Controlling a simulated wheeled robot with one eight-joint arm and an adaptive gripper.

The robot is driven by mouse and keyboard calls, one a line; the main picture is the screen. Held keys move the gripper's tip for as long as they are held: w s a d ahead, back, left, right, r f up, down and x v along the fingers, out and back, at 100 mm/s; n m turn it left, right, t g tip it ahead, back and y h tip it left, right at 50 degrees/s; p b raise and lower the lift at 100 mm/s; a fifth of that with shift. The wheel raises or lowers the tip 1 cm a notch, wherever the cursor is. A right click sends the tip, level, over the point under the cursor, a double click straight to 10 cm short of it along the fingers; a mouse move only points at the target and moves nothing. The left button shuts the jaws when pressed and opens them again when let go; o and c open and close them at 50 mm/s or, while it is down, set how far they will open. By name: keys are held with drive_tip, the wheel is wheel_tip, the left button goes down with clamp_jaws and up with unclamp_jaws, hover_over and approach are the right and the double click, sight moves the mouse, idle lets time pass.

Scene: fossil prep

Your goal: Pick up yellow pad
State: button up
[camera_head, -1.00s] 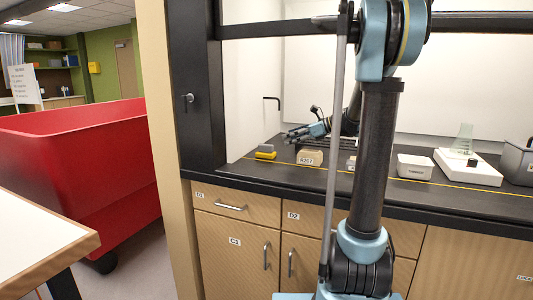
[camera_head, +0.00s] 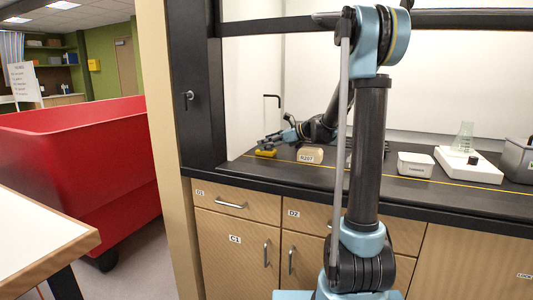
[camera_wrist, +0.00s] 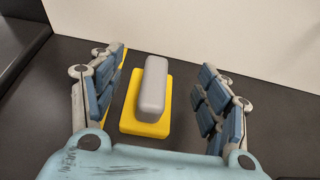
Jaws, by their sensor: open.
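The yellow pad (camera_wrist: 147,118) lies flat on the dark countertop, with a grey block (camera_wrist: 153,88) on top of it. In the head view the yellow pad (camera_head: 266,154) is at the left end of the counter, partly hidden by my gripper (camera_head: 273,142). In the wrist view my gripper (camera_wrist: 160,98) is open, with one blue-padded finger on each side of the pad and block. Gaps show between the fingers and the pad. I cannot tell how high the fingers are above the counter.
A tan block labelled R207 (camera_head: 310,155) sits just right of the pad. Further right are a white tub (camera_head: 415,165), a white device with a flask (camera_head: 468,168) and a grey bin (camera_head: 517,160). A pale wall (camera_wrist: 215,45) stands close behind the pad.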

sight(258, 149)
drive_tip(key=x, duration=0.5)
drive_tip(key=shift+s, duration=0.25)
drive_tip(key=c, duration=1.2)
